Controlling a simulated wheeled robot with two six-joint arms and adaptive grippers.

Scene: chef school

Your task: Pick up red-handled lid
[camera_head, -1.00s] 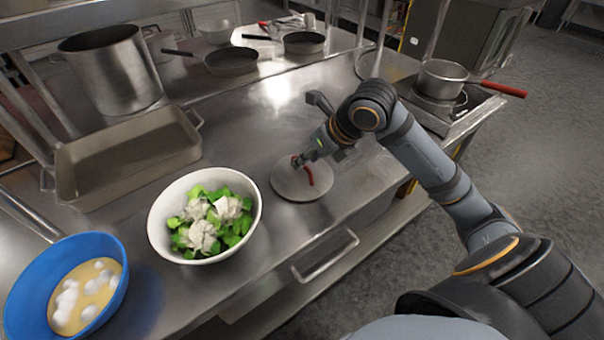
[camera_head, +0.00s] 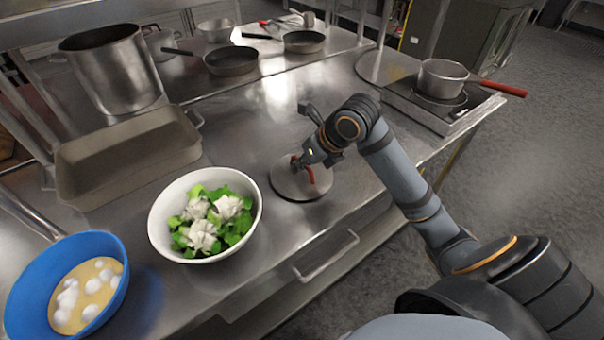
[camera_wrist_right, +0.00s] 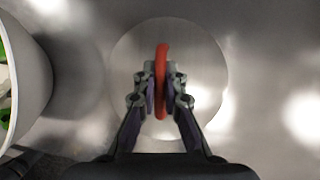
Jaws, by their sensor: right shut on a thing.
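The red-handled lid (camera_head: 301,187) is a round, flat metal disc with a red arched handle, lying on the steel counter to the right of the white bowl. My right gripper (camera_head: 300,162) reaches down over it from the upper right. In the right wrist view the two fingers (camera_wrist_right: 162,95) close from both sides on the red handle (camera_wrist_right: 161,70), with the lid's disc (camera_wrist_right: 205,70) beneath. I cannot tell any gap between the lid and the counter. My left gripper is not in view.
A white bowl of green pieces (camera_head: 157,225) stands close left of the lid. A blue bowl (camera_head: 22,290) is at the lower left, a baking pan (camera_head: 130,160) behind. A saucepan (camera_head: 443,75) stands on a hob at the right. The counter behind the lid is clear.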

